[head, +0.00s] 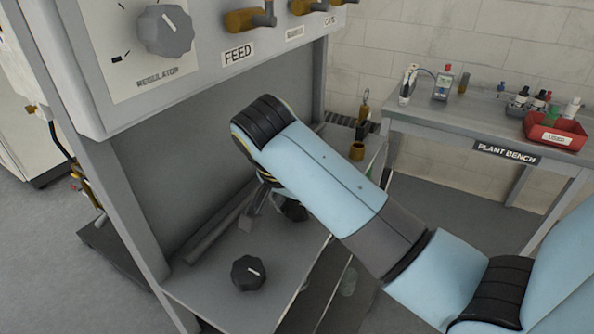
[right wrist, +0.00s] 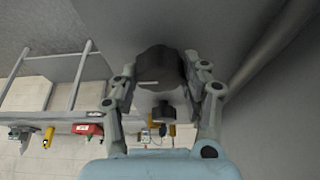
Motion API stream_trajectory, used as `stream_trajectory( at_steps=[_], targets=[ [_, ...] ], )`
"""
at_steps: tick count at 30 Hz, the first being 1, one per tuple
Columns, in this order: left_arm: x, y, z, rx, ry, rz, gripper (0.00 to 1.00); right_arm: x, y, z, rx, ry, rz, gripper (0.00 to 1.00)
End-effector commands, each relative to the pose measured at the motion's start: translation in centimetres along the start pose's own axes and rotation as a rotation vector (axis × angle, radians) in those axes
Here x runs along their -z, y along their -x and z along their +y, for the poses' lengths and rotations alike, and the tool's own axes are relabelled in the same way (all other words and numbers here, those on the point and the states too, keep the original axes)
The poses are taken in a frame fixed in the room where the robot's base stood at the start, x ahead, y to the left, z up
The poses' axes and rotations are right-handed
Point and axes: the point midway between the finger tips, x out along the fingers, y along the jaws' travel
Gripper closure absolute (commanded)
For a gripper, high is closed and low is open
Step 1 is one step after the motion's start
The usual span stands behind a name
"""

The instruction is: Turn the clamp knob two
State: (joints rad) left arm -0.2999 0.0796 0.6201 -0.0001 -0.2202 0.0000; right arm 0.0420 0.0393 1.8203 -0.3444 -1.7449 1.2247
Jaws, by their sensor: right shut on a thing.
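A black clamp knob (head: 249,272) with a white pointer line stands free on the grey shelf. Another black knob (head: 293,210) shows farther back, partly hidden by my right arm. My right gripper (head: 260,205) reaches down over the shelf beside that farther knob; my wrist hides much of it in the head view. In the right wrist view, its two fingers are on either side of a large black knob (right wrist: 160,67) with a pale pointer line, and it is shut on that knob. A smaller-looking dark knob (right wrist: 165,112) stands beyond it. My left gripper is not in view.
The grey cabinet's upper panel (head: 190,85) with a regulator knob (head: 166,31) and brass valves overhangs the shelf on the left. The plant bench (head: 470,130) stands at the back right with bottles and a red tray (head: 556,130).

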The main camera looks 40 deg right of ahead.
Motion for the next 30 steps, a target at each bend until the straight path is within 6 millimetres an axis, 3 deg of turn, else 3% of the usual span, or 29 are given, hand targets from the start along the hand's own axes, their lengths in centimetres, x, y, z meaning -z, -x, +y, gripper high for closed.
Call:
stream_trajectory(
  at_steps=[8, 9, 14, 23, 30],
  targets=[
    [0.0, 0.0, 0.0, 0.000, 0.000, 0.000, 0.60, 0.1, 0.1, -0.1, 0.003, -0.002, 0.003, 0.86],
    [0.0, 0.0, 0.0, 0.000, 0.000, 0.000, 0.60, 0.1, 0.1, -0.1, 0.003, -0.002, 0.003, 0.49],
    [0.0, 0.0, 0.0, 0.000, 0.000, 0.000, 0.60, 0.1, 0.1, -0.1, 0.002, -0.001, 0.002, 0.30],
    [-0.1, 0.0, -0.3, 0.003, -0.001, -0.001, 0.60, 0.0, 0.3, -0.1, 0.002, 0.000, 0.000, 0.30],
    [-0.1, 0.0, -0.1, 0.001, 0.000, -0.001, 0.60, 0.0, 4.1, -0.2, 0.006, -0.002, -0.001, 0.30]
  ],
)
